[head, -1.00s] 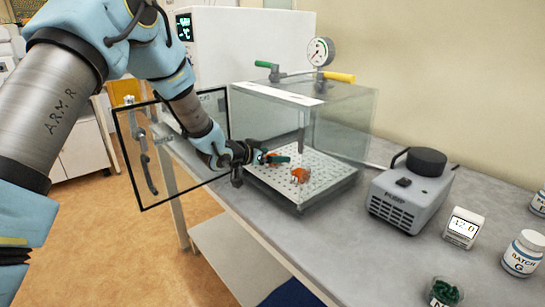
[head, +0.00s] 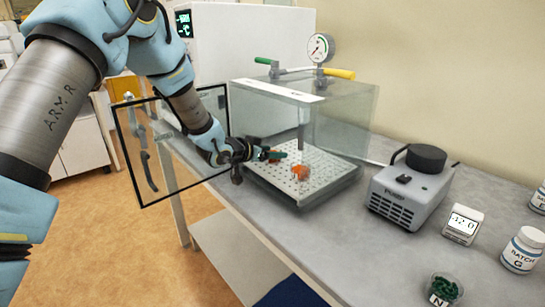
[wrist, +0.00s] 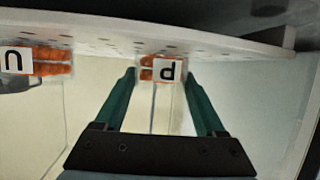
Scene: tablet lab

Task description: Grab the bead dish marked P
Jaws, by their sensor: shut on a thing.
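The bead dish marked P (wrist: 166,70) holds orange beads and shows upside down in the wrist view. My gripper (wrist: 160,76) has its green fingers on either side of this dish and is shut on it. In the head view my gripper (head: 274,156) reaches through the open front of the clear chamber, over the perforated shelf. There the held dish is mostly hidden by the fingers. A second dish of orange beads (wrist: 38,62) with another letter stands beside it; it also shows in the head view (head: 300,172). I cannot tell whether the held dish is clear of the shelf.
The perforated white shelf (head: 325,170) lies in the clear chamber (head: 345,125). Its framed glass door (head: 165,180) stands open at left, close to my arm. A pump (head: 410,190), a small display (head: 463,224), bottles (head: 522,250) and a green-bead dish (head: 444,290) stand at right.

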